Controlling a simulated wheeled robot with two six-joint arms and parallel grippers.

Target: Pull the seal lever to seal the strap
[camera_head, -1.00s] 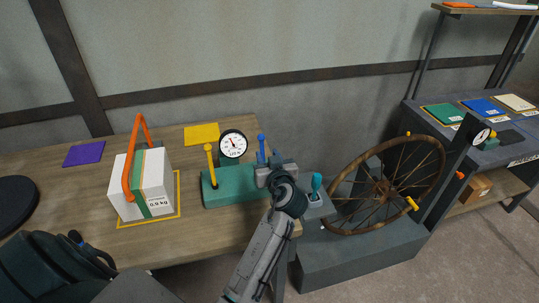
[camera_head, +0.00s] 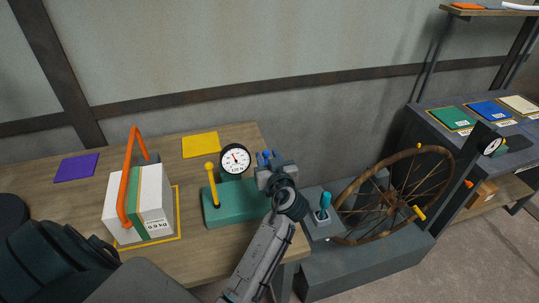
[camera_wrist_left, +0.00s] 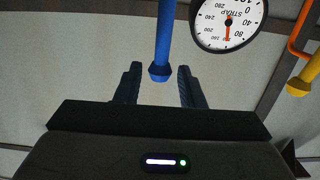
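A green strapping unit (camera_head: 235,207) stands on the wooden table, with a round strap gauge (camera_head: 235,160). It carries a yellow lever (camera_head: 212,182) on the left and a blue lever (camera_head: 260,158) on the right; no label names either. My left gripper (camera_head: 265,163) is at the blue lever. In the left wrist view the blue lever (camera_wrist_left: 163,40) ends in a knob between the two open fingers (camera_wrist_left: 160,84), with gaps on both sides. The head view partly hides this lever behind my gripper. A white box (camera_head: 153,203) with a green strap stands left of the unit. My right gripper is not seen.
An orange handle (camera_head: 129,180) arches over the box. Yellow (camera_head: 201,145) and purple (camera_head: 76,168) mats lie on the table. Right of my arm are a teal-handled stick (camera_head: 325,203) and a spoked wheel (camera_head: 395,195) on a grey stand.

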